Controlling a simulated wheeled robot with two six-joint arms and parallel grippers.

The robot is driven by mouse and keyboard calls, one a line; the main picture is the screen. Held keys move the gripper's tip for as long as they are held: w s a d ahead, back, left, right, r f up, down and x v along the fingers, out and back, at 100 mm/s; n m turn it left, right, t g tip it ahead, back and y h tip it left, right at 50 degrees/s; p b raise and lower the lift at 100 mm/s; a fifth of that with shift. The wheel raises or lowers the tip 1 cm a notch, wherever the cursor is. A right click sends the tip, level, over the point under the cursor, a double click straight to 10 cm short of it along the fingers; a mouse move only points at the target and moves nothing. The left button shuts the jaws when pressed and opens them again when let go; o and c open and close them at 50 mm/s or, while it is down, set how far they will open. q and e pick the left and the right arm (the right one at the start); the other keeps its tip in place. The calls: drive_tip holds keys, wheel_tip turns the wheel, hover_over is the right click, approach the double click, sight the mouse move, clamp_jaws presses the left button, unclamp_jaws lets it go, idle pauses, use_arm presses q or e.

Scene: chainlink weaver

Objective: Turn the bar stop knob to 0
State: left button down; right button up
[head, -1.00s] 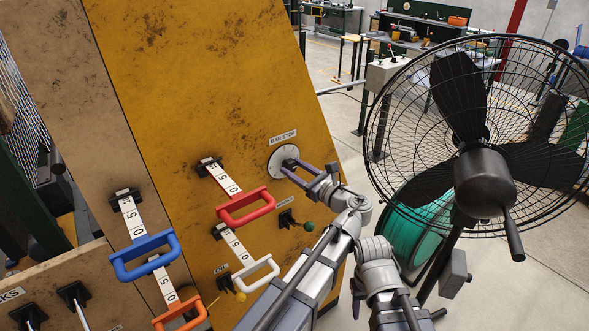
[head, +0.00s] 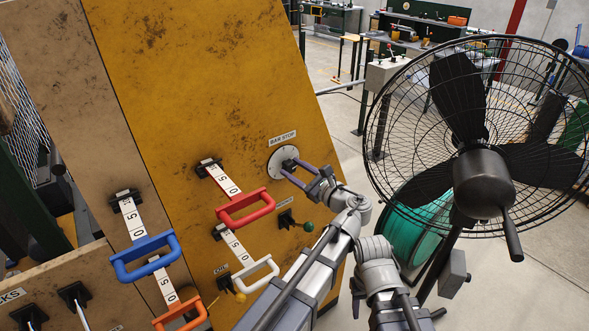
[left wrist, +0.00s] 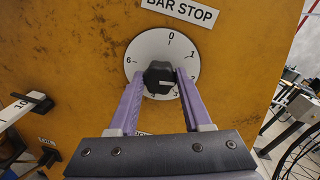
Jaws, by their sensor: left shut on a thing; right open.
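The bar stop knob (left wrist: 159,78) is black, with a white mark, on a round white dial (left wrist: 147,50) below the BAR STOP label. Its mark points to the right, towards the 2–3 side; the exact number is unclear. The 0 is at the dial's top. The dial (head: 275,163) also shows in the head view, on the yellow panel. My left gripper (left wrist: 158,84) has its purple fingers shut on the knob, one on each side; it also shows in the head view (head: 289,170). My right gripper is not visible.
Left of the dial, a red handle (head: 246,208), a white handle (head: 262,273) and a blue handle (head: 145,257) stick out on numbered strips. A small green-tipped lever (head: 308,226) is below the dial. A large caged fan (head: 478,180) stands at the right.

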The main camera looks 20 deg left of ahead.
use_arm(q)
drive_tip(key=n, duration=0.4)
drive_tip(key=shift+s+h+p, duration=0.1)
drive_tip(key=shift+h+p, duration=0.2)
drive_tip(key=shift+p, duration=0.05)
drive_tip(key=n, duration=0.3)
drive_tip(key=shift+n, duration=0.4)
drive_tip(key=n, duration=0.3)
drive_tip(key=shift+s+a+h+p, duration=0.1)
drive_tip(key=shift+s+h+p, duration=0.05)
drive_tip(key=shift+h+p, duration=0.15)
drive_tip(key=shift+f+n+t, duration=0.1)
drive_tip(key=shift+n+t, duration=0.3)
drive_tip(key=shift+n, duration=1.4)
drive_tip(key=shift+c, duration=1.7)
unclamp_jaws()
